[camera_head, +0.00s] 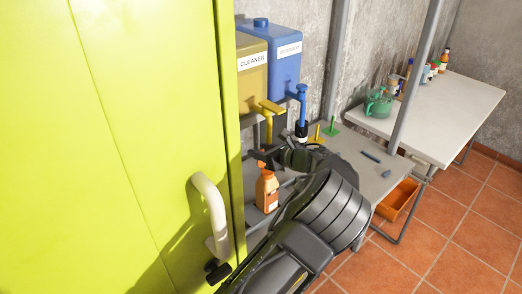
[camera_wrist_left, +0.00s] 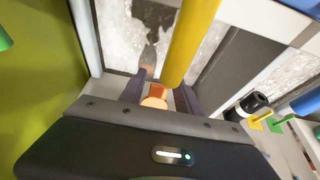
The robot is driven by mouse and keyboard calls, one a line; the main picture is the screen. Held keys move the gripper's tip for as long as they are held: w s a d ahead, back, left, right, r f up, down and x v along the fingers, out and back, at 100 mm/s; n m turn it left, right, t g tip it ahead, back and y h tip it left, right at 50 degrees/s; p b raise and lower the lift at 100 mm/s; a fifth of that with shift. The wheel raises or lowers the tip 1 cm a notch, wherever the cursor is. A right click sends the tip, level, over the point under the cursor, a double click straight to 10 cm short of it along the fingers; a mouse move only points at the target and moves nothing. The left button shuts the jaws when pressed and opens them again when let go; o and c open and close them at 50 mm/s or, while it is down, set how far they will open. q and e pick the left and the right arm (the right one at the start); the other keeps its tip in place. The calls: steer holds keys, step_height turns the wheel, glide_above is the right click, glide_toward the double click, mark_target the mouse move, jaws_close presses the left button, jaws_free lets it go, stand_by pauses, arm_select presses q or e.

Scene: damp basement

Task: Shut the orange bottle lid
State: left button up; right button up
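The orange bottle (camera_head: 267,192) stands on the grey shelf beside the yellow-green cabinet, with a pale label on its front. Its orange lid (camera_head: 263,169) is at the top; it also shows as an orange cap in the wrist view (camera_wrist_left: 155,98). I cannot tell whether the lid is fully closed. My left gripper (camera_head: 262,160) is at the lid's height, reaching in from the right of the bottle. In the wrist view its two dark fingers (camera_wrist_left: 160,97) stand apart on either side of the lid, with gaps visible. My right gripper is not in view.
The cabinet (camera_head: 140,130) with a pale handle (camera_head: 210,215) stands close on the left. Yellow cleaner (camera_head: 252,75) and blue detergent (camera_head: 285,60) containers stand above. A white table (camera_head: 455,110) is at right.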

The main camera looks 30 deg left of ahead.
arm_select(q)
jaws_close()
stand_by(0.4)
steer(key=shift+d+f+y+b, duration=0.15)
steer(key=shift+d+y+b, duration=0.15)
steer(key=shift+b, duration=0.6)
steer(key=y+b, duration=0.1)
steer(key=d+y+b, duration=0.1)
steer(key=b, duration=0.1)
steer(key=t+y+b, duration=0.1)
steer(key=b, duration=0.1)
steer(key=shift+s+d+f, duration=0.2)
steer(key=shift+s+d, duration=0.1)
steer(key=shift+s+d+t+y+b, duration=0.15)
steer(key=shift+d+t+y+b, duration=0.25)
steer(key=shift+y+b, duration=0.7)
steer(key=shift+s+d+y+b, duration=0.1)
steer(key=shift+d+y+b, duration=0.2)
steer(key=shift+y+b, duration=0.25)
steer(key=shift+r, duration=0.1)
